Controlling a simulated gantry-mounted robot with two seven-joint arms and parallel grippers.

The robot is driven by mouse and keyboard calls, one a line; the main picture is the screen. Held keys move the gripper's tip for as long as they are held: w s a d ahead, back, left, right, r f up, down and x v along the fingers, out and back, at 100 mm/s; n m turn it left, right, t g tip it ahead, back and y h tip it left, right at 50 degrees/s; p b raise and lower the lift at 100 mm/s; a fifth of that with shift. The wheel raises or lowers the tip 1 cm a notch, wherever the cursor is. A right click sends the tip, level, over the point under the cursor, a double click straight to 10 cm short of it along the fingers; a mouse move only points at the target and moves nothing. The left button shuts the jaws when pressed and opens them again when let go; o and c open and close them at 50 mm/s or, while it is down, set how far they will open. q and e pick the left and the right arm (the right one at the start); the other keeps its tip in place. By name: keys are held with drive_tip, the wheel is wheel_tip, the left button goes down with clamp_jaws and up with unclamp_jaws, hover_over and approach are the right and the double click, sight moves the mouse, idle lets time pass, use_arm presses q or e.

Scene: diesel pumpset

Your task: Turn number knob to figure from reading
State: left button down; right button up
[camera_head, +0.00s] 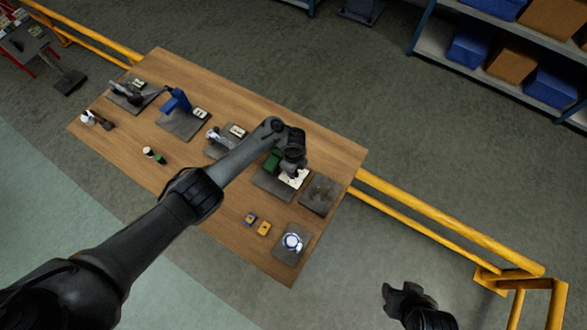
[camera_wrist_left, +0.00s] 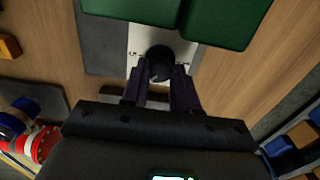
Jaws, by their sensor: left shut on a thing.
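My left gripper (camera_wrist_left: 160,85) is shut on the knob, one finger on each side. In the head view my left gripper (camera_head: 290,172) is over the white plate (camera_head: 297,180), beside a green block (camera_head: 272,161), and hides the knob. The green block also shows in the wrist view (camera_wrist_left: 222,18). My right gripper (camera_head: 402,297) hangs off the table at the lower right, and its jaw opening is unclear.
A bare grey plate (camera_head: 319,194) lies to the right on the wooden table (camera_head: 240,222). Several other devices stand to the left. Yellow rails (camera_head: 420,228) run behind.

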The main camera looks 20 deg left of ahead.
use_arm(q)
drive_tip(key=m+b, duration=0.2)
drive_tip(key=m, duration=0.3)
drive_tip(key=shift+f+m+b, duration=0.15)
drive_tip(key=shift+m+b, duration=0.15)
drive_tip(key=shift+b, duration=0.1)
drive_tip(key=m+b, duration=0.2)
drive_tip(key=m, duration=0.2)
drive_tip(key=shift+m+b, duration=0.3)
drive_tip(key=shift+b, duration=0.1)
drive_tip(key=c, duration=0.9)
unclamp_jaws()
drive_tip(key=shift+o, duration=0.2)
